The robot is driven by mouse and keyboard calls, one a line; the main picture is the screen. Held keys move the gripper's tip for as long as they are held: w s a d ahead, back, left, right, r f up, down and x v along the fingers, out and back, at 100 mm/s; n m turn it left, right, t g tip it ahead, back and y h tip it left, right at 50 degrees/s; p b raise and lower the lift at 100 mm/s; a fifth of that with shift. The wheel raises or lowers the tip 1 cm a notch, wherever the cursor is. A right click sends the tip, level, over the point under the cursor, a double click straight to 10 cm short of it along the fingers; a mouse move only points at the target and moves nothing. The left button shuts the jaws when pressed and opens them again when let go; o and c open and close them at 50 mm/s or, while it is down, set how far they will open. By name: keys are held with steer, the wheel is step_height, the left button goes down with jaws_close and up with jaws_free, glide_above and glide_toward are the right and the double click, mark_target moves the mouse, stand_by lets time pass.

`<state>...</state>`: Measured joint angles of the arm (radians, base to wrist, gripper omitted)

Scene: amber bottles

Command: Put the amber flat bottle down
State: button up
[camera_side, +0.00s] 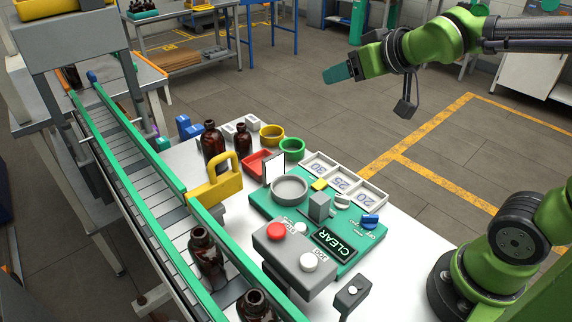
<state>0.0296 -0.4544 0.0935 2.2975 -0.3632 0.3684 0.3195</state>
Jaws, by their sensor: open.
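My green arm reaches in from the top right. My gripper (336,74), with a teal end, hangs high above the floor, beyond the white table's far right edge. It is open, nothing shows in it, and it is well apart from every bottle. Two dark amber bottles stand upright on the white table beside the conveyor: a larger one (212,146) and a smaller one (242,140). Another amber bottle (206,258) is on the conveyor, and one more (255,306) is cut off by the bottom edge. I cannot tell which bottle is the flat one.
The conveyor (139,155) has green rails and a yellow bracket (214,183). The white table (394,237) carries a green panel with a round grey dish (290,190), a button box (295,262), numbered trays (345,183), and red, yellow and green containers. Its right part is bare.

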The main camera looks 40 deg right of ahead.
steer(key=s+a+f+m+g+y, duration=0.1)
steer(key=s+f+g, duration=0.1)
steer(key=s, duration=0.4)
steer(key=s+a+f+m+g+y, duration=0.1)
steer(key=s+f+g, duration=0.1)
steer(key=s+f, duration=0.2)
steer(key=s, duration=0.2)
steer(key=shift+s+a+f+m+y, duration=0.25)
steer(key=shift+s+f+m+y, duration=0.05)
steer(key=shift+s+f+y, duration=0.1)
steer(key=shift+r, duration=0.1)
